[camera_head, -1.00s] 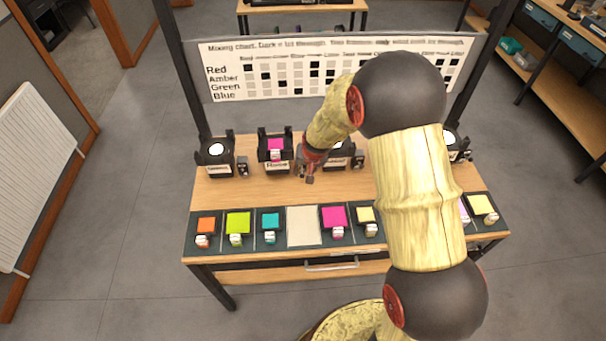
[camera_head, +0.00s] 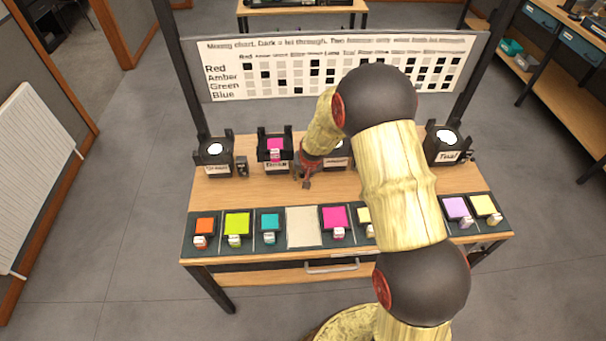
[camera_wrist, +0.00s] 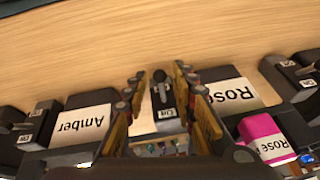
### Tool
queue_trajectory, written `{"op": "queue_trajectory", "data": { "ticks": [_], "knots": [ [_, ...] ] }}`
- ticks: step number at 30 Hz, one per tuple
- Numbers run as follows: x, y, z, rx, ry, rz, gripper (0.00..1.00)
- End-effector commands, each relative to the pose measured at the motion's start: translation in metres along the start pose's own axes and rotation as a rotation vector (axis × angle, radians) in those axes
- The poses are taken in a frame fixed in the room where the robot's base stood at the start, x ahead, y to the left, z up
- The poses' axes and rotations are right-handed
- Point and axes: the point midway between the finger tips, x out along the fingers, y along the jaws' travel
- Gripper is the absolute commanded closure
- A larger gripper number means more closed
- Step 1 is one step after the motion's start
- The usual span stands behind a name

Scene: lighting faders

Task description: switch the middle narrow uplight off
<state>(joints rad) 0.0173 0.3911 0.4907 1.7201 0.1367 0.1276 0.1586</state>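Several black uplights stand in a row on the wooden table: Rose (camera_head: 278,167) with a magenta filter, the one labelled Amber (camera_head: 337,163) to its right, one at the left (camera_head: 215,170) and Teal (camera_head: 447,156) at the right. A small toggle switch (camera_wrist: 160,92) with an upright dark lever and a white label stands between Amber and Rose in the wrist view. My gripper (camera_wrist: 163,97) is open, one finger on each side of this switch; contact cannot be told. It shows just right of Rose in the head view (camera_head: 306,184).
A similar switch (camera_head: 242,167) stands beside the left uplight. A dark strip of coloured filters (camera_head: 303,226) lies along the table's front. A mixing chart (camera_head: 225,85) stands behind. The wood between strip and uplights is mostly clear.

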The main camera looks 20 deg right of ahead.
Motion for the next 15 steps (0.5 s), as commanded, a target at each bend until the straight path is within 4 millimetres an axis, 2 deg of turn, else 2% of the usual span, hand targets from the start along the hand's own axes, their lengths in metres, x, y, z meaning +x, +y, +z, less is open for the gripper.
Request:
{"op": "queue_trajectory", "data": {
  "ticks": [12,15],
  "knots": [
    [0.0,0.0001,0.0002,0.0,0.0,0.0,0.99],
    [0.0,0.0001,0.0002,0.0,0.0,0.0,1.0]
  ]
}}
